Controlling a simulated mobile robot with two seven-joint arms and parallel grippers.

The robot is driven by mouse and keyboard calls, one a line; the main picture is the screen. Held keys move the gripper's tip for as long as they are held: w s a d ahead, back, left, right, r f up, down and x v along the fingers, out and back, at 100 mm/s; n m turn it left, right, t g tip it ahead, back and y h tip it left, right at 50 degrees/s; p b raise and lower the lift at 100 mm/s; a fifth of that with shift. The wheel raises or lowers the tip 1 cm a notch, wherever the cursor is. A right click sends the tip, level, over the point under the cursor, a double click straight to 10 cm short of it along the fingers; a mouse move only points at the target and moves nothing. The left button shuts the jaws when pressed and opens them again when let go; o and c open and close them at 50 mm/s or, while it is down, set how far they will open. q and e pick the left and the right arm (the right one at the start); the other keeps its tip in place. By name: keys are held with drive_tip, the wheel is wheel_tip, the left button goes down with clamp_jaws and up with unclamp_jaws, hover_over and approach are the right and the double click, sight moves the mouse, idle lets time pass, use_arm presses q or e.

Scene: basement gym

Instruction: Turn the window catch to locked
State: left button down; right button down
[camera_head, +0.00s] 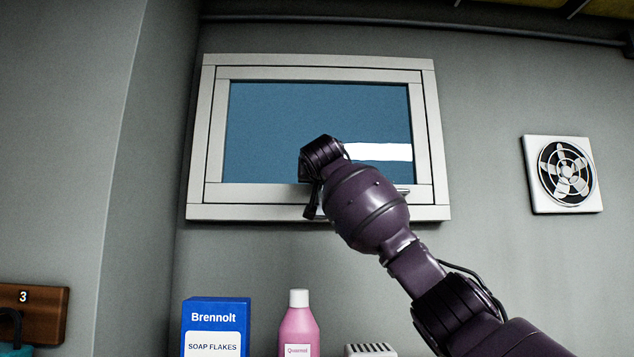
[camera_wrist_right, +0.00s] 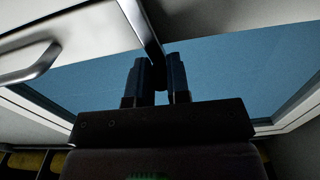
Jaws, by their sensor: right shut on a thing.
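The window (camera_head: 318,203) is a pale frame with blue glass, high on the grey wall. It looks closed in the head view. My right gripper (camera_head: 312,208) is at its lower rail, left of a small metal handle (camera_head: 403,191). In the wrist view the right gripper's fingers (camera_wrist_right: 160,75) are close together, shut on the window catch. The metal handle also shows in the wrist view (camera_wrist_right: 28,64), apart from the fingers. My left gripper is not in view.
A round fan vent (camera_head: 564,174) is on the wall to the right. Below the window stand a blue soap flakes box (camera_head: 216,325), a pink bottle (camera_head: 299,328) and a pale slotted object (camera_head: 370,350). A wooden board numbered 3 (camera_head: 45,315) is at lower left.

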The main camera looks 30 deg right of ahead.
use_arm(q)
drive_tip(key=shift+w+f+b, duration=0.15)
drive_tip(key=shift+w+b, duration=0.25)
drive_tip(key=shift+b, duration=0.1)
use_arm(e)
drive_tip(key=shift+s+d+m, duration=0.2)
drive_tip(key=shift+d+m, duration=0.05)
drive_tip(key=shift+m, duration=0.75)
drive_tip(key=c, duration=1.1)
unclamp_jaws()
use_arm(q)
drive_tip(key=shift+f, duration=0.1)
use_arm(e)
drive_tip(key=shift+s, duration=0.1)
use_arm(q)
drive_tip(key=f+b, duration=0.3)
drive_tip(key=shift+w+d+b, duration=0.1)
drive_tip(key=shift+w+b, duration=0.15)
drive_tip(key=shift+b, duration=0.15)
use_arm(e)
drive_tip(key=v, duration=1)
drive_tip(key=shift+s, duration=0.3)
